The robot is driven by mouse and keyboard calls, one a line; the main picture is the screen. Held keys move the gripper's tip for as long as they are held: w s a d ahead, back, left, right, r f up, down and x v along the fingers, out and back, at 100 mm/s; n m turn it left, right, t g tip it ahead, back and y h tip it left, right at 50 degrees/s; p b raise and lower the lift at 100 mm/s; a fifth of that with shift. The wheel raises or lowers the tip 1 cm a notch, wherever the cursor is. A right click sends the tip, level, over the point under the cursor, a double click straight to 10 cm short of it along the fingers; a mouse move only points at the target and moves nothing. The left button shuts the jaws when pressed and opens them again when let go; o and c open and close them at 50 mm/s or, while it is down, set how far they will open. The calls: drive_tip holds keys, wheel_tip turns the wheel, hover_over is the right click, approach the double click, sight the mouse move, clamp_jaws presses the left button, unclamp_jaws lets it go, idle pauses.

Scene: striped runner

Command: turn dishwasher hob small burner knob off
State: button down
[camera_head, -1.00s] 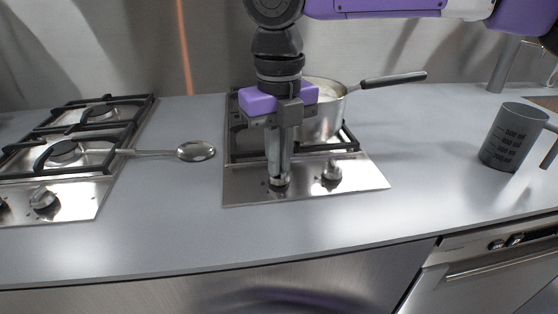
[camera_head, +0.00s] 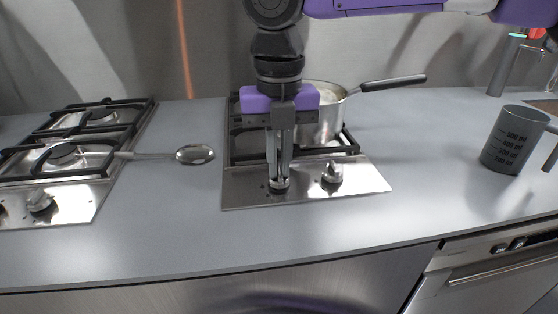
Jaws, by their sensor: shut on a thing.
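My gripper (camera_head: 279,184) points straight down over the front strip of the right-hand hob (camera_head: 240,196), which stands above the dishwasher side of the counter. It is shut on the left knob (camera_head: 279,188) of that hob; its fingers hide most of the knob, so its pointer angle cannot be read. The right knob (camera_head: 332,172) of the same hob stands free beside it, to the right. A steel saucepan (camera_head: 325,125) with a black handle sits on the hob behind my gripper.
Another hob (camera_head: 75,200) with black grates lies at the left. A metal spoon (camera_head: 195,154) lies between the hobs, its handle reaching the left hob. A grey measuring cup (camera_head: 512,140) stands at the right. The front counter is clear. A dishwasher (camera_head: 500,275) is below right.

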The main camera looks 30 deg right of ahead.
sight(279, 171)
drive_tip(key=c, duration=1.5)
unclamp_jaws()
drive_tip(key=shift+r, duration=0.1)
wheel_tip(279, 171, up, 8)
drive_tip(key=shift+f+p, duration=0.2)
drive_tip(key=shift+p, duration=0.6)
